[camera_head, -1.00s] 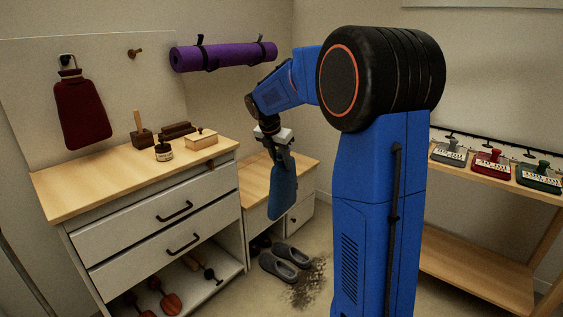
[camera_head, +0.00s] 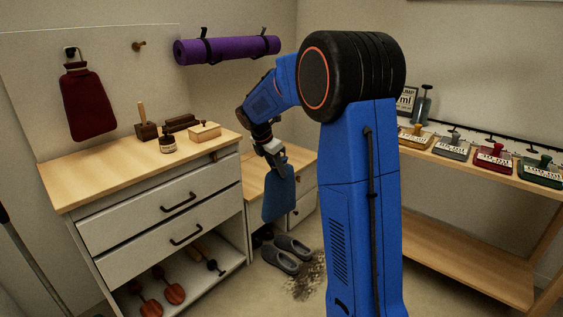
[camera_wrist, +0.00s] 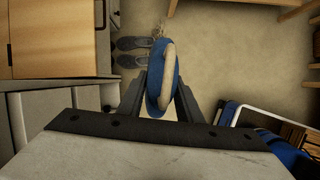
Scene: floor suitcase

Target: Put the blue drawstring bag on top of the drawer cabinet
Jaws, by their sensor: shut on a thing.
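The blue drawstring bag (camera_head: 280,197) hangs from my gripper (camera_head: 277,168) in the head view, in front of the low wooden-topped unit. In the wrist view my gripper (camera_wrist: 160,98) is shut on the bag's top, where a pale cord loop (camera_wrist: 167,75) shows against the blue cloth (camera_wrist: 154,92). The drawer cabinet (camera_head: 130,237) stands at the left, with two handled drawers and an open bottom shelf. Its wooden top (camera_head: 100,180) is bare at the front and left. The bag is to the right of this cabinet, apart from it.
A dark red bag (camera_head: 88,103) hangs on the wall panel. Grey slippers (camera_head: 280,260) lie on the floor. A shelf with stamps (camera_head: 493,160) stands at the right.

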